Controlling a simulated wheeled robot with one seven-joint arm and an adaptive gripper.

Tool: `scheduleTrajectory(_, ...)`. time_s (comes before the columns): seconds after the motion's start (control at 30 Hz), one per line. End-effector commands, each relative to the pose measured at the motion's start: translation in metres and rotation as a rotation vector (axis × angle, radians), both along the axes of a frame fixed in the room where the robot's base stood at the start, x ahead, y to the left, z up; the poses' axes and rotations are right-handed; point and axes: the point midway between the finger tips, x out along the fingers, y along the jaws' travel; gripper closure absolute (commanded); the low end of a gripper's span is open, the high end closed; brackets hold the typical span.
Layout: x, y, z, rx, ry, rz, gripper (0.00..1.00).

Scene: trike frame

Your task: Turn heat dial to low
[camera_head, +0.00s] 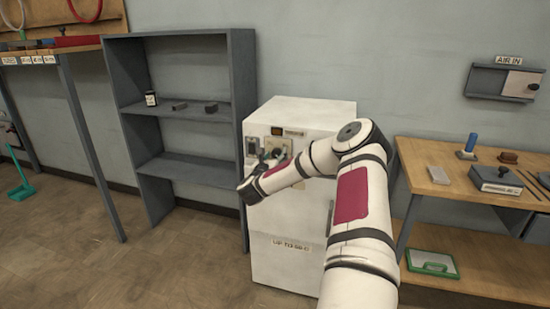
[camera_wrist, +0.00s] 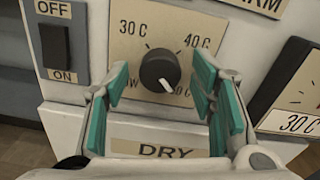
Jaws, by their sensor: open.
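The heat dial (camera_wrist: 160,71) is a round black knob with a white pointer, on a beige plate on the white cabinet (camera_head: 300,210). Its pointer aims down and slightly right, toward a label at lower right that is partly hidden and ends in "0 C". "30 C" is at upper left and "40 C" at upper right. At lower left only a "W" shows beside my finger. My gripper (camera_wrist: 161,78) is open, its teal pads left and right of the dial with gaps at both sides. In the head view my gripper (camera_head: 268,163) is at the cabinet's front.
An OFF/ON switch (camera_wrist: 56,48) is left of the dial. A "DRY" label (camera_wrist: 165,151) is below. A second gauge plate marked "30 C" (camera_wrist: 300,122) is at right. A grey shelf (camera_head: 183,148) stands left of the cabinet and a wooden bench (camera_head: 455,188) right.

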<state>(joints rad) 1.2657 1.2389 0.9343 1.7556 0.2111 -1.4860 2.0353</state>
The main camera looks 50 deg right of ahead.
Motion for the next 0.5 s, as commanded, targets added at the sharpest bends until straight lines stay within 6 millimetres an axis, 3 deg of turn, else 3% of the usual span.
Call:
scheduleTrajectory(0.33,0.0013,-0.0028,-0.0001,0.0,0.0,0.001,0.51)
scheduleTrajectory(0.5,0.0013,-0.0027,-0.0001,0.0,0.0,0.001,0.9)
